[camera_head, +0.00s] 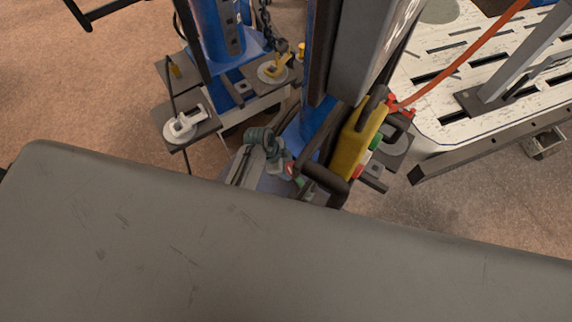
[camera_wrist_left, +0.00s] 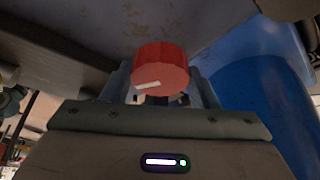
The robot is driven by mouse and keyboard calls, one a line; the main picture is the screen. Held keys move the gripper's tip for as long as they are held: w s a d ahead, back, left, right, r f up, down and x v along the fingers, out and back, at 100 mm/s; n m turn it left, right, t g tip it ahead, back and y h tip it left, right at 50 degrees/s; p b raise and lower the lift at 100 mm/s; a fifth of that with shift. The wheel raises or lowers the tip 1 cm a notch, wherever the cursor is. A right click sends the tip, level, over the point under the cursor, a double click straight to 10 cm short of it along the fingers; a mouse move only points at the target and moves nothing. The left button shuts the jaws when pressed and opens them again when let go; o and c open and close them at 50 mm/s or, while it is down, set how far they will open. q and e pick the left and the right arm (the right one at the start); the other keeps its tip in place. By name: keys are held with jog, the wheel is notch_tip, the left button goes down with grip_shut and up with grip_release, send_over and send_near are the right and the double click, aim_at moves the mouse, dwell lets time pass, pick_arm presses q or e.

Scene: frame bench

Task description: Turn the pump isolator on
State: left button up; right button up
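A red rotary knob (camera_wrist_left: 160,70) with a white mark, likely the pump isolator's, fills the upper middle of the left wrist view. Its white mark lies nearly level, tilted slightly up to the right. My left gripper (camera_wrist_left: 160,80) has its grey fingers apart, one on each side of the knob. Whether they touch it is not clear. In the head view my left gripper (camera_head: 284,164) is low beside the blue post, just beyond the grey surface, by a small patch of red. The rest of the isolator is hidden. My right gripper is not in view.
A yellow pendant (camera_head: 357,142) with coloured buttons hangs right of the post (camera_head: 355,50). Plates with a white handle (camera_head: 184,125) and a yellow padlock-like piece (camera_head: 276,67) stand left. A slotted white table (camera_head: 460,100) is at right. A grey surface (camera_head: 250,250) fills the foreground.

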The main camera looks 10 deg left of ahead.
pick_arm(q)
jog(key=c, duration=0.3)
jog(key=shift+c, duration=0.2)
jog(key=shift+r+m, duration=0.1)
jog(key=shift+m, duration=0.2)
jog(key=m+g+p, duration=0.1)
jog(key=m, duration=0.2)
jog(key=shift+w+g, duration=0.15)
jog(key=shift+g, duration=0.15)
jog(key=m, duration=0.2)
jog(key=m+g+p, duration=0.1)
jog(key=m, duration=0.1)
jog(key=shift+w+m+g, duration=0.15)
jog(key=shift+m+g, duration=0.15)
jog(key=shift+m, duration=0.1)
jog(key=shift+d+m+g+y, duration=0.15)
jog(key=shift+m+g+y, duration=0.4)
jog(key=shift+m, duration=1.25)
